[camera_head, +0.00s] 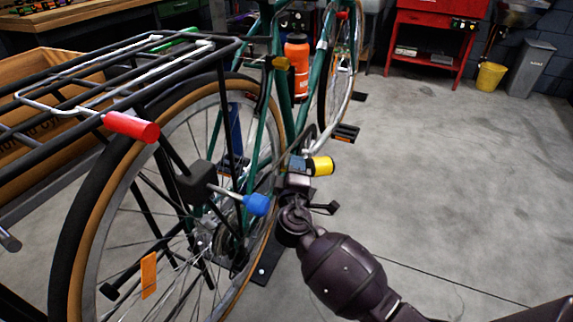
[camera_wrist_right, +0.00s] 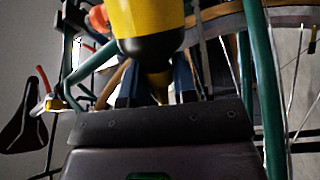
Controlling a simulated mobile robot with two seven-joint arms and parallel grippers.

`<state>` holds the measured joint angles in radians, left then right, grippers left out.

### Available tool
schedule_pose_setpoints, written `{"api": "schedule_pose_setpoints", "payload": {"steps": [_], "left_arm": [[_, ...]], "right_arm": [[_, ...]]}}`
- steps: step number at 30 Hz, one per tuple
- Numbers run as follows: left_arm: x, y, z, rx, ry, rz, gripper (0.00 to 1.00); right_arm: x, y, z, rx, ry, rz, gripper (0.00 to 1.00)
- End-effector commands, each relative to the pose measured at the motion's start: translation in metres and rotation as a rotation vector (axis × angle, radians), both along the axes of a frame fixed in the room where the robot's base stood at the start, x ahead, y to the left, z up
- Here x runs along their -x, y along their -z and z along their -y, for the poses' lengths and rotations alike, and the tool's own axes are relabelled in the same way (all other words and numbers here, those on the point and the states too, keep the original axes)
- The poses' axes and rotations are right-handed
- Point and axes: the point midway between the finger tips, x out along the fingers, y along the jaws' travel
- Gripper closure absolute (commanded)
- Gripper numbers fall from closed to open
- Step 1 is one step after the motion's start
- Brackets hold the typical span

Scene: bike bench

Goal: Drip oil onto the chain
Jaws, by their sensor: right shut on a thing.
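My right gripper (camera_head: 300,165) is shut on a yellow and black oil bottle (camera_head: 321,166), held beside the bike's rear wheel. The bottle lies on its side in the head view, its yellow end to the right. In the right wrist view the bottle (camera_wrist_right: 148,20) stands large above my gripper (camera_wrist_right: 157,85), with its narrow yellow part between the two fingers. The rear hub and sprocket (camera_head: 225,243) are below and left of my gripper, apart from the bottle. The chain itself is too dark and thin to make out. My left gripper is out of view.
The green bike frame (camera_head: 279,80) and rear wheel (camera_head: 88,228) stand close on the left. A black rack (camera_head: 110,75) sits over the wheel. A blue-handled tool (camera_head: 256,204) sticks out near my gripper. The floor (camera_head: 450,170) to the right is clear.

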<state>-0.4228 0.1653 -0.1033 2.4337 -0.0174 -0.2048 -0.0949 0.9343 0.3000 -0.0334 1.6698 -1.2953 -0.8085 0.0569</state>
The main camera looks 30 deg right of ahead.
Motion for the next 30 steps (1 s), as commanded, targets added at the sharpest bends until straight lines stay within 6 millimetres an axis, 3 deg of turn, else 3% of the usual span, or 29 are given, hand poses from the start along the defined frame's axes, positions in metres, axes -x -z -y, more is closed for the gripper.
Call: {"api": "schedule_pose_setpoints", "payload": {"steps": [1, 18, 30], "left_arm": [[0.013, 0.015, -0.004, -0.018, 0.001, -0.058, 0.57], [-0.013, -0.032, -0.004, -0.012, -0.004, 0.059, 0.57], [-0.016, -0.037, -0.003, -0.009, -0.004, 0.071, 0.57]], "right_arm": [[0.006, 0.000, 0.004, -0.013, 0.001, 0.000, 1.00], [0.055, -0.028, 0.043, -0.173, 0.000, 0.025, 1.00], [0.062, -0.027, 0.048, -0.195, 0.000, 0.023, 1.00]]}}
